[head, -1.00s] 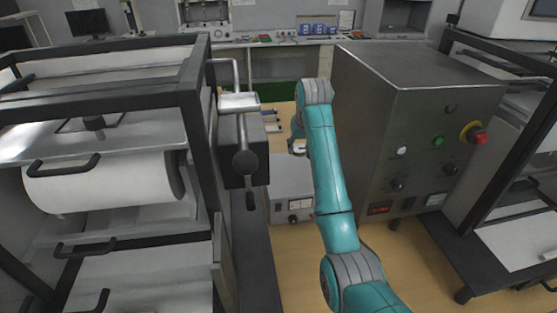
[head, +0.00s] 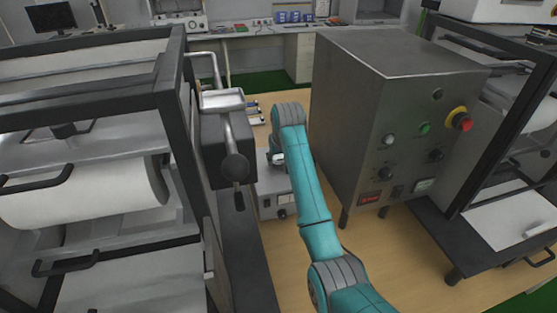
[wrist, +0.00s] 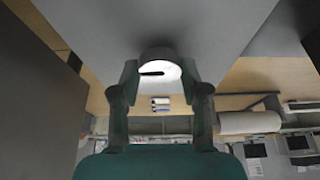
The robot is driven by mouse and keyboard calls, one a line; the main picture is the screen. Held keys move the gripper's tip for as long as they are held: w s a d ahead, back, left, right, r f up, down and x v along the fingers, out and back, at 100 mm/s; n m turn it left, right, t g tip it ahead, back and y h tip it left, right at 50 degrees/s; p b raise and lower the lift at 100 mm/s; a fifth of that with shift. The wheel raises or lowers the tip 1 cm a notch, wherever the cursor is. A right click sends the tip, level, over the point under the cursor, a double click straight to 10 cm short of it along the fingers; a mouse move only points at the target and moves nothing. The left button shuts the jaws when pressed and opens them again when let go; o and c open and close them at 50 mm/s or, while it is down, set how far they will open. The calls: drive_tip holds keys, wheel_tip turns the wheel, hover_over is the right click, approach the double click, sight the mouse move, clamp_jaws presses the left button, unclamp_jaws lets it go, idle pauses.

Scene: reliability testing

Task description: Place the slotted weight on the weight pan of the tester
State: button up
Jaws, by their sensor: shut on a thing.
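The slotted weight (wrist: 152,66) is a small round metal disc with a dark slot, seen in the wrist view. My gripper (wrist: 160,78) is shut on it, one finger at each side.
A lever with a black ball knob (head: 235,167) hangs below the tray. A large steel control box (head: 375,130) stands close right of my arm. A small grey instrument (head: 275,195) is on the wooden table (head: 310,240). Black-framed machines flank both sides.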

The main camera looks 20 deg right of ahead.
drive_tip(key=shift+f, duration=0.25)
drive_tip(key=shift+f, duration=0.1)
drive_tip(key=o, duration=1.3)
drive_tip(key=shift+o, duration=0.3)
drive_tip(key=v, duration=1.1)
drive_tip(key=shift+r, duration=0.4)
drive_tip(key=shift+x, duration=6)
